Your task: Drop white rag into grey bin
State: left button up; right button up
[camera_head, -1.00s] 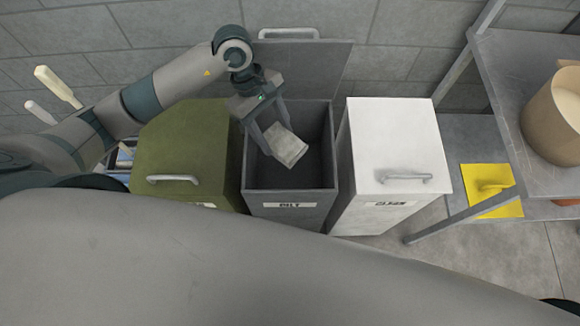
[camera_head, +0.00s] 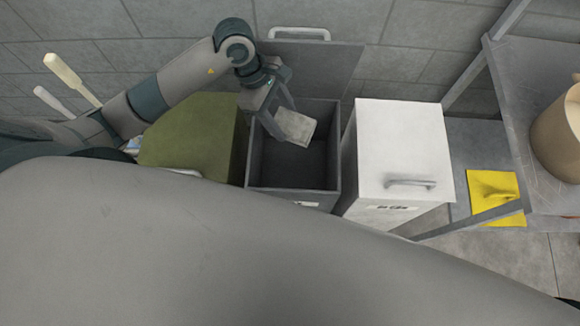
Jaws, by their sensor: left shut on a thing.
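The grey bin (camera_head: 292,198) stands between a green bin and a white bin. Its lid (camera_head: 325,72) is up and leans back against the wall. The white rag (camera_head: 296,127) is a small pale folded square. My left gripper (camera_head: 283,128) is shut on the white rag and holds it over the grey bin's opening, towards the back. How far the rag is below or above the rim is hard to tell. My right gripper is not in view.
The green bin (camera_head: 192,135) on the left and the white bin (camera_head: 400,145) on the right are closed. A metal shelf (camera_head: 530,100) at right holds a tan bucket (camera_head: 562,130). A yellow item (camera_head: 495,196) lies on the lower shelf. Pale handles (camera_head: 70,78) stick up at left.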

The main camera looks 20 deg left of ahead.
pick_arm(q)
jog(key=shift+f+b, duration=1.2)
jog(key=shift+f, duration=1.6)
jog(key=o, duration=1.3)
jog(key=shift+r, duration=0.1)
